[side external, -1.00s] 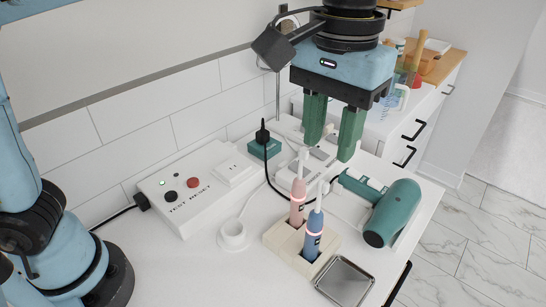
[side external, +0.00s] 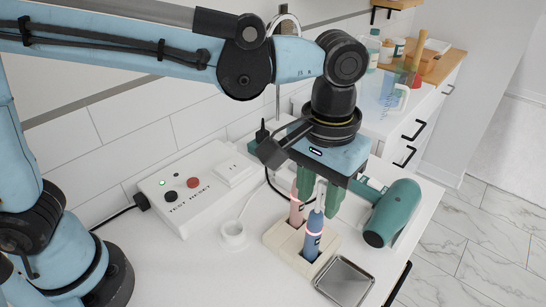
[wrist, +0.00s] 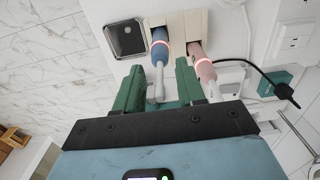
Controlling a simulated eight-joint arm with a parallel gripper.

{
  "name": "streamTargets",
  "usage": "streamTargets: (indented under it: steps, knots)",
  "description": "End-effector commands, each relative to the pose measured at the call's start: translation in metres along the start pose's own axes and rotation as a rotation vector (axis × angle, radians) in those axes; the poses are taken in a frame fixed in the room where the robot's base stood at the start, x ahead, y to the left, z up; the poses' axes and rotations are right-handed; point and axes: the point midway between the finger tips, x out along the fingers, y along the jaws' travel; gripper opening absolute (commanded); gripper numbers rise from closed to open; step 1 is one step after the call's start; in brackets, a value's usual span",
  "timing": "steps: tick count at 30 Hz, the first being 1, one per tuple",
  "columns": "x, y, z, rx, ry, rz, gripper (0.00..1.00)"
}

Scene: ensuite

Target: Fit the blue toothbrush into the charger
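The blue toothbrush (side external: 313,238) stands upright in the beige holder (side external: 275,239), beside a pink toothbrush (side external: 297,212). The white round charger (side external: 233,236) with its cord stands empty on the counter, left of the holder. My gripper (side external: 320,196) is open, pointing down, at the height of the brush heads. In the wrist view the white neck and head of the blue toothbrush (wrist: 160,48) reach between the open fingers (wrist: 158,88). I see no finger closed on it.
A metal tray (side external: 344,281) lies in front of the holder. A teal hair dryer (side external: 392,213) is at the right. A white TEST/RESET box (side external: 197,187) is at the left by the wall. The counter in front of the charger is clear.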

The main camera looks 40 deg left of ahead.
Motion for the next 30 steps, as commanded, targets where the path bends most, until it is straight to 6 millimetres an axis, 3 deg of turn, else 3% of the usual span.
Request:
streamTargets:
  steps: [10,18,30]
  knots:
    - [0.0077,0.0001,0.0001,0.000,0.000,0.000,0.39]
    - [0.0075,0.0001,0.0001,0.000,0.000,0.000,0.00]
    - [0.0074,0.0001,0.0002,0.000,0.000,0.000,0.00]
